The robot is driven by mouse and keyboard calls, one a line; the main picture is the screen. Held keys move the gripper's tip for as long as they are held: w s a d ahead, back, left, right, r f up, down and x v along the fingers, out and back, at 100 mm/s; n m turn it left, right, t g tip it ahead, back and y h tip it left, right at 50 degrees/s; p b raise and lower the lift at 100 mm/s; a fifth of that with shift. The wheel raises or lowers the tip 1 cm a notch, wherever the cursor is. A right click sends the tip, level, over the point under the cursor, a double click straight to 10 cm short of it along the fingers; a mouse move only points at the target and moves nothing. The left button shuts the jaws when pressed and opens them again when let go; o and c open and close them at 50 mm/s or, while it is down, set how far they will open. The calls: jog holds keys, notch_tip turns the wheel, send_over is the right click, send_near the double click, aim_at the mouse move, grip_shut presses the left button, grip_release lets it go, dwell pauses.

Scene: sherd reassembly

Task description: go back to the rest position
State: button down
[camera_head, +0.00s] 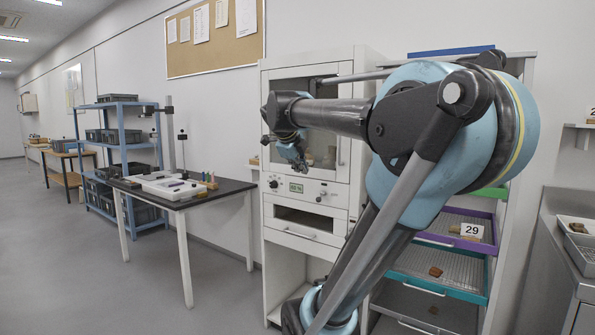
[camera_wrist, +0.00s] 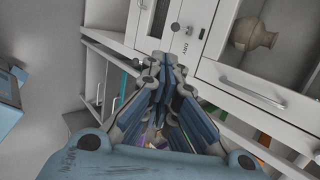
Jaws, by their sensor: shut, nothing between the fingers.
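My arm fills the right half of the head view, folded in front of a white cabinet and a tray rack. My gripper (camera_head: 301,167) hangs at the end of the arm, in front of the cabinet's glass door. In the wrist view my gripper (camera_wrist: 165,62) has its fingers drawn together at the tips, shut and with nothing seen between them. The gripper appears apart from the cabinet front, though the exact gap is hard to tell.
The white cabinet (camera_head: 285,214) stands behind the gripper; a clay pot (camera_wrist: 254,35) shows through its glass. The rack holds trays, one purple (camera_head: 488,236), with sherds. A black-topped table (camera_head: 208,192) and blue shelf (camera_head: 121,132) stand left. The floor (camera_head: 75,275) at left is clear.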

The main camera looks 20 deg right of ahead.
jog(key=s+a+f+n+g+y, duration=0.2)
jog(key=s+a+f+n, duration=0.1)
jog(key=s+f+n, duration=0.9)
jog(key=s+a+f+n+g+y, duration=0.3)
jog(key=s+f+n, duration=0.9)
jog(key=f, duration=0.8)
jog(key=a+n, duration=0.1)
jog(key=n, duration=0.2)
jog(key=shift+f, duration=0.2)
jog(key=shift+w+f, duration=0.2)
jog(key=shift+w, duration=0.25)
jog(key=shift+s, duration=0.15)
